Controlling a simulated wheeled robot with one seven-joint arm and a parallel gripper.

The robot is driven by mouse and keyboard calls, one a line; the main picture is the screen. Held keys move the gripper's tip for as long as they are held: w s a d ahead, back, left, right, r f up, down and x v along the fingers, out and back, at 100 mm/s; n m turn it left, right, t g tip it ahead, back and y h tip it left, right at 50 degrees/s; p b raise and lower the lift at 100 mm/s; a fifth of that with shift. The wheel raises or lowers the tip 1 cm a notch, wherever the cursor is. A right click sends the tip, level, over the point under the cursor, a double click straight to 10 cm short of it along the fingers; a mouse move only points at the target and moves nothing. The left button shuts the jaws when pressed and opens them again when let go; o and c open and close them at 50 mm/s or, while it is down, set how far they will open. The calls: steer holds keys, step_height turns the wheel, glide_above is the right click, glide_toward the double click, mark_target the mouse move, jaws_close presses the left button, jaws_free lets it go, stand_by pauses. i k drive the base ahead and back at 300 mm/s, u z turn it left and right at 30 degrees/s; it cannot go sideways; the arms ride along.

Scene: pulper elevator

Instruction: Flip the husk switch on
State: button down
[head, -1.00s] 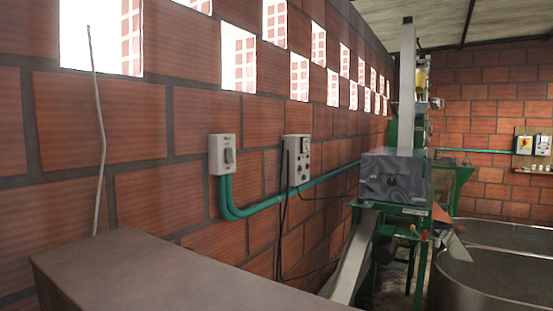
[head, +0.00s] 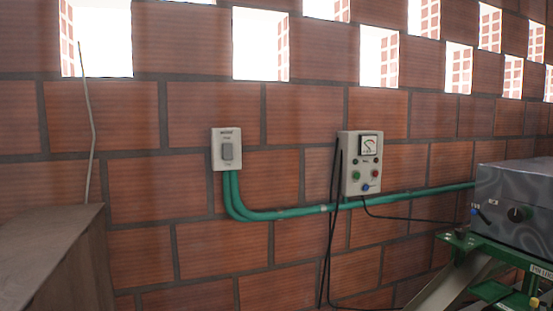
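A pale switch box (head: 226,149) with one grey rocker is fixed to the brick wall, a little left of the middle of the head view. Small lettering shows above and below the rocker; it is too small to read surely, so I cannot tell if this is the husk switch or which way it is set. A larger control box (head: 361,163) with a dial gauge and several coloured buttons hangs to its right. My gripper is not in view.
A green conduit (head: 300,211) runs from the switch box along the wall to the right. Black cables (head: 329,240) hang below the control box. A brown table or cabinet (head: 45,235) stands at lower left. A grey machine on a green frame (head: 518,205) stands at right.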

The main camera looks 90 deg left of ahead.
mark_target(227, 147)
steer(key=i, duration=0.15)
steer(key=z, duration=3.35)
steer(key=k, duration=2.05)
steer(key=z, duration=1.65)
